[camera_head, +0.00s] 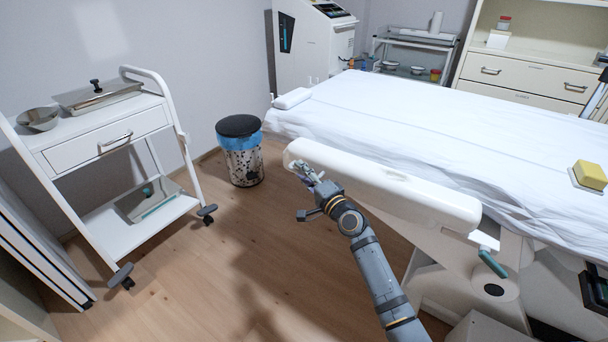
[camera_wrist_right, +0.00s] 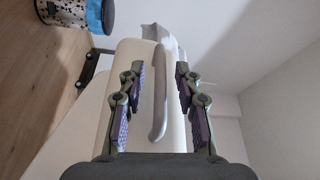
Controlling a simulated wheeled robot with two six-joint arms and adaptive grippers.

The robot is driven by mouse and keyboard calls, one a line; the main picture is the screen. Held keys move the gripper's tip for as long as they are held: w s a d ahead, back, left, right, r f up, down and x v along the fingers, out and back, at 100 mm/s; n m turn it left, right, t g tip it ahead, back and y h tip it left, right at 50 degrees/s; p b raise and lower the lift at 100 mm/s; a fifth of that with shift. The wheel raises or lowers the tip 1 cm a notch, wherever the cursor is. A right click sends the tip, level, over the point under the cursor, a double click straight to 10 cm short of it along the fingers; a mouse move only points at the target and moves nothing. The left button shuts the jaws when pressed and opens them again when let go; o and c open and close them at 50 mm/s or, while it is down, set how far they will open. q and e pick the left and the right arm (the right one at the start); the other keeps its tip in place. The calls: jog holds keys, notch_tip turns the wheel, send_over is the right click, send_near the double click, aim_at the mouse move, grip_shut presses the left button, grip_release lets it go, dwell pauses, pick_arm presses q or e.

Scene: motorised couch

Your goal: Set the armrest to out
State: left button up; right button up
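The armrest (camera_head: 395,187) is a long white padded bar along the near side of the couch (camera_head: 400,115). It lies beside the white-sheeted top, with a bracket at its right end. My right gripper (camera_head: 310,175) is at the armrest's left end, on the near side. In the right wrist view, the gripper (camera_wrist_right: 159,75) is open, its two fingers well apart. The cream armrest (camera_wrist_right: 175,125) lies beyond them, and a slim grey bar (camera_wrist_right: 160,95) shows between the fingers; I cannot tell whether anything touches. My left gripper is not in view.
A white trolley (camera_head: 107,140) with a bowl stands at the left. A black-lidded bin (camera_head: 241,152) stands on the floor between trolley and couch. A yellow block (camera_head: 590,175) is on the couch at the right. The wooden floor (camera_head: 230,260) in front is clear.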

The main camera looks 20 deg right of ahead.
grip_shut()
jog(key=shift+f, duration=0.1)
dwell(0.4)
